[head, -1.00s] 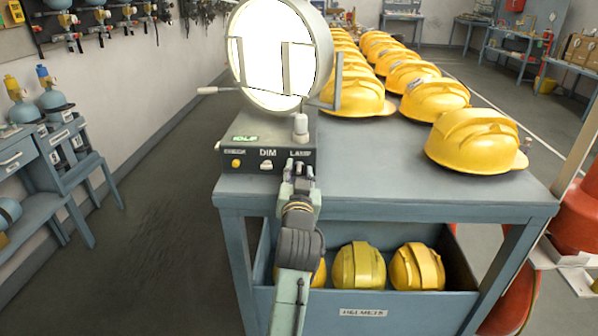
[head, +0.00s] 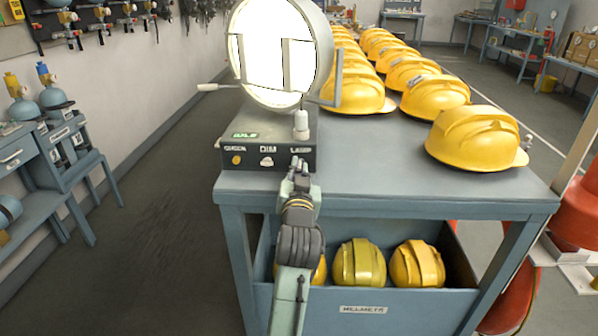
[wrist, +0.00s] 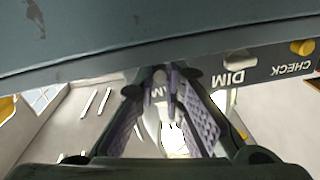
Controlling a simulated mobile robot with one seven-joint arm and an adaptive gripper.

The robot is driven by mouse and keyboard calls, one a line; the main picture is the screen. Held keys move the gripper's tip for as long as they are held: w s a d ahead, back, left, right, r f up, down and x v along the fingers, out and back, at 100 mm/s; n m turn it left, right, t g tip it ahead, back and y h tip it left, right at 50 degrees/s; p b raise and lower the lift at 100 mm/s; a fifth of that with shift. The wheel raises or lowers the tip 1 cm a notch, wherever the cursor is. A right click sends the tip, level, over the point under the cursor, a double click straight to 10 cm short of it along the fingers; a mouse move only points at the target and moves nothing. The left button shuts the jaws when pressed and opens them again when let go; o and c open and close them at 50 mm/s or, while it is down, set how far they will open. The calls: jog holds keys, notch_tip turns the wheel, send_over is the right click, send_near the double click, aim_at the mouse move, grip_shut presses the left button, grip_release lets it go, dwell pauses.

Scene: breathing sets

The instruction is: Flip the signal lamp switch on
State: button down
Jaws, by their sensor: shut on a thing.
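The signal lamp (head: 280,55) has a big round face that shows bright white behind a bracket. It stands on a dark control box (head: 250,160) at the table's front left corner. The box has a yellow CHECK knob (head: 236,160), a pale DIM switch (head: 266,162) and a LAMP label (head: 300,149). My gripper (head: 300,163) is at the box front, just below the LAMP label, its fingers drawn together. In the wrist view its fingertips (wrist: 162,78) meet at the panel beside DIM. They hide the lamp switch, which they appear to grip; its position cannot be seen.
The blue-grey table (head: 400,185) carries rows of yellow helmets (head: 475,140) right of the lamp. A bin (head: 365,300) below holds several more. A side handle (head: 215,88) sticks out left of the lamp. Floor (head: 150,240) is clear on the left.

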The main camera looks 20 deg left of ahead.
jog(key=shift+f+t+b, duration=0.3)
jog(key=shift+f+b, duration=0.15)
jog(key=shift+b, duration=0.7)
jog(key=shift+r+t+b, duration=0.1)
jog(key=shift+t+b, duration=0.2)
jog(key=shift+b, duration=0.3)
jog(key=shift+r, duration=0.15)
jog(key=c, duration=1.7)
grip_release()
jog(key=v, duration=0.7)
jog(key=shift+s+d, duration=0.1)
jog(key=shift+s, duration=0.05)
